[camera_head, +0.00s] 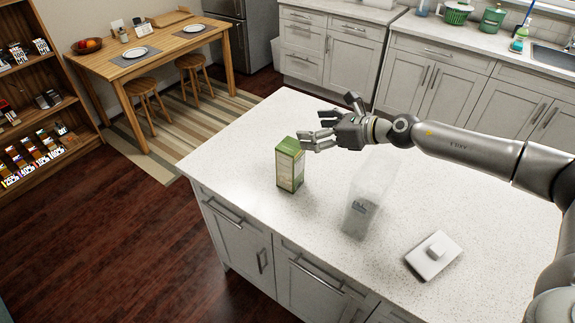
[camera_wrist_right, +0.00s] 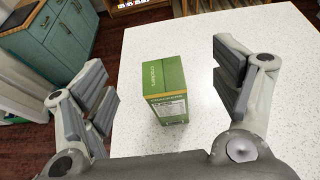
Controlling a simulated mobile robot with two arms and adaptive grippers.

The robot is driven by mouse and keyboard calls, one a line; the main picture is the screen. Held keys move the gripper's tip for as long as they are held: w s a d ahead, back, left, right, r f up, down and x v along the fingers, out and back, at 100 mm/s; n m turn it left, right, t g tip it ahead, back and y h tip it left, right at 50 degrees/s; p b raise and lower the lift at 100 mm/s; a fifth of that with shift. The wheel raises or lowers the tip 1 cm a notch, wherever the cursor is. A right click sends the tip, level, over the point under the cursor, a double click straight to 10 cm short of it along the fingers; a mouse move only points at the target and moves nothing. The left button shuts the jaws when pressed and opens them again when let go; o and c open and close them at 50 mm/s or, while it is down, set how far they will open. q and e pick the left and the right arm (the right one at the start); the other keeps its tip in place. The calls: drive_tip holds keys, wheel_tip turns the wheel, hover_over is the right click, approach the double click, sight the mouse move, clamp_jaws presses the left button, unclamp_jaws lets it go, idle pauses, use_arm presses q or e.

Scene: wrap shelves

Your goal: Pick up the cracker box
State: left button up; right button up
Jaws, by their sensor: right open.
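The green cracker box (camera_head: 289,166) stands upright on the white speckled island counter, near its left end. In the right wrist view the cracker box (camera_wrist_right: 167,90) is seen from above, between the open fingers and ahead of the palm. My right gripper (camera_head: 318,138) is open and empty, just right of the box and at about the height of its top. It also shows in the right wrist view (camera_wrist_right: 160,98), with a gap between each finger and the box. My left gripper is not in view.
On the island counter (camera_head: 240,140), a clear container (camera_head: 368,195) stands right of the box, below my right arm. Its lid (camera_head: 433,256) lies flat near the front right. The counter around the box is clear. A dining table (camera_head: 150,55) stands beyond.

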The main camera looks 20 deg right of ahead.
drive_tip(key=b, duration=0.5)
approach(293, 146)
drive_tip(key=w+a, duration=0.2)
drive_tip(key=w, duration=0.1)
drive_tip(key=w+a+f+p, duration=0.2)
drive_tip(key=w+a+f, duration=0.1)
drive_tip(key=a+f, duration=0.1)
drive_tip(key=shift+w, duration=0.25)
drive_tip(key=shift+w+a+f, duration=0.25)
drive_tip(key=shift+w+a, duration=0.05)
drive_tip(key=shift+w, duration=0.2)
drive_tip(key=c, duration=1.6)
drive_tip(key=shift+r, duration=0.1)
